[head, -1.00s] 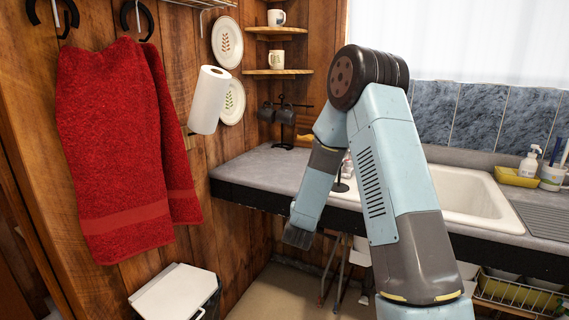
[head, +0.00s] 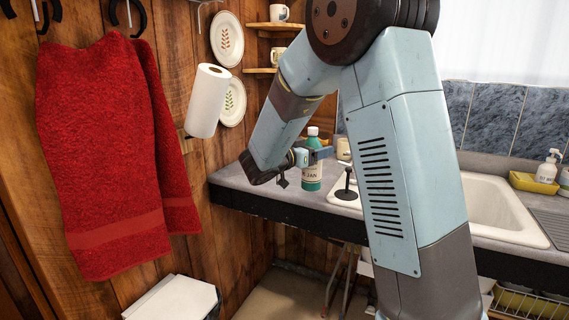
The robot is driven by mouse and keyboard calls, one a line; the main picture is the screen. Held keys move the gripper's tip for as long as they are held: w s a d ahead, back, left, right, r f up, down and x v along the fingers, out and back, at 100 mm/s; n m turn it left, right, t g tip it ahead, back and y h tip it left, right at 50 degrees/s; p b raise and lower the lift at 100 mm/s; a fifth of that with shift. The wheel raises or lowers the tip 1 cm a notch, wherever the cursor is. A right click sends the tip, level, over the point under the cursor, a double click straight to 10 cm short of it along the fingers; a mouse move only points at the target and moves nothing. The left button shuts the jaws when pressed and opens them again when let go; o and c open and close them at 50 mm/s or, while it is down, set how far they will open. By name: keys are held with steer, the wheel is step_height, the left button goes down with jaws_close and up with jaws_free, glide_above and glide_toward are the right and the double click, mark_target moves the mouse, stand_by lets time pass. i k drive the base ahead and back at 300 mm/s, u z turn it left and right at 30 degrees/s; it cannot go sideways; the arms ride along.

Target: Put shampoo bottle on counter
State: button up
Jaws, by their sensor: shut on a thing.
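The shampoo bottle (head: 313,174) is green with a pale cap and a white label, and it is upright in the head view. My own arm hides part of the gripper. The bottle is seen against the grey counter (head: 238,178), near its front edge and left of the sink. I cannot tell whether its base touches the counter top.
The white sink (head: 488,206) with a dark tap (head: 347,186) lies right of the bottle. A soap dispenser (head: 547,167) stands on the far right. A red towel (head: 110,150) and a paper roll (head: 207,100) hang on the left wall. The counter's left end has clear room.

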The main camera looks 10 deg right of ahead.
mark_target(289, 170)
steer(key=i, duration=1.25)
